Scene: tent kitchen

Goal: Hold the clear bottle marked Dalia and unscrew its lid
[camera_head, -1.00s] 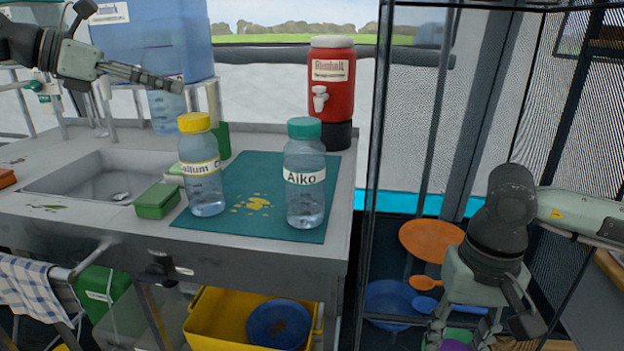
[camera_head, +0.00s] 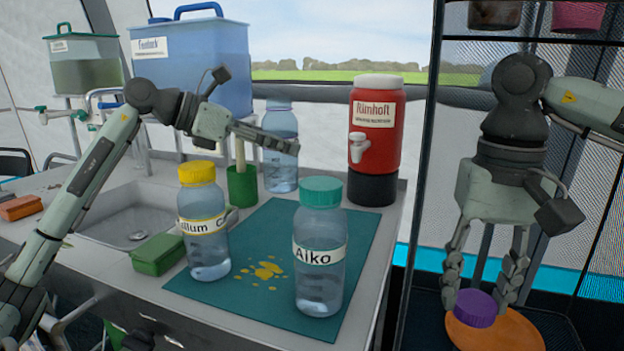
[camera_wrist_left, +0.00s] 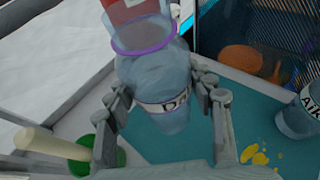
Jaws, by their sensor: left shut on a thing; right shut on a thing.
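The clear bottle (camera_head: 281,177) is upright at the mat's back edge in the head view; I cannot tell whether its base touches down. In the left wrist view the bottle (camera_wrist_left: 150,75) shows part of a label reading "DA" and an open top with a purple ring at the neck. My left gripper (camera_head: 285,143) is shut around its side, and its fingers (camera_wrist_left: 166,95) flank it in the wrist view. My right gripper (camera_head: 478,295) is shut on a purple lid (camera_head: 474,309), well to the right of and apart from the bottle.
Bottles marked Aiko (camera_head: 319,250) and Callum (camera_head: 203,225), its label partly hidden, stand on the teal mat (camera_head: 270,305). A red dispenser (camera_head: 376,135) stands behind. A green cup (camera_head: 242,186), green box (camera_head: 158,254) and sink (camera_head: 125,215) lie left. A dark post separates counter and shelf.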

